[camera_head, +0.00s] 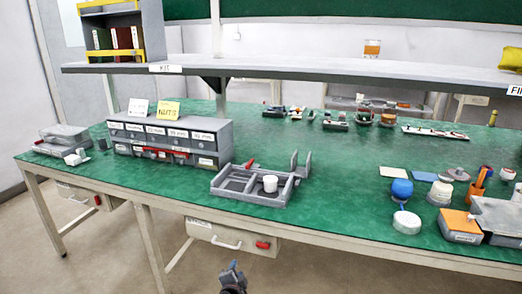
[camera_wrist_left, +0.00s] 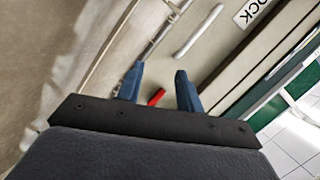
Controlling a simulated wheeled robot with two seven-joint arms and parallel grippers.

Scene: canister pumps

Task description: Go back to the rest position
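My left gripper (camera_head: 233,268) shows small at the bottom middle of the head view, below and in front of the table's front edge. In the left wrist view its two blue fingers (camera_wrist_left: 155,85) stand apart with nothing between them, so it is open and empty. Behind the fingers are a drawer front with a handle and a small red part (camera_wrist_left: 156,97), out of the fingers' reach as far as I can tell. My right gripper is in neither view.
A drawer (camera_head: 232,238) hangs under the front edge, close to my left gripper. A shelf (camera_head: 300,68) spans above.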

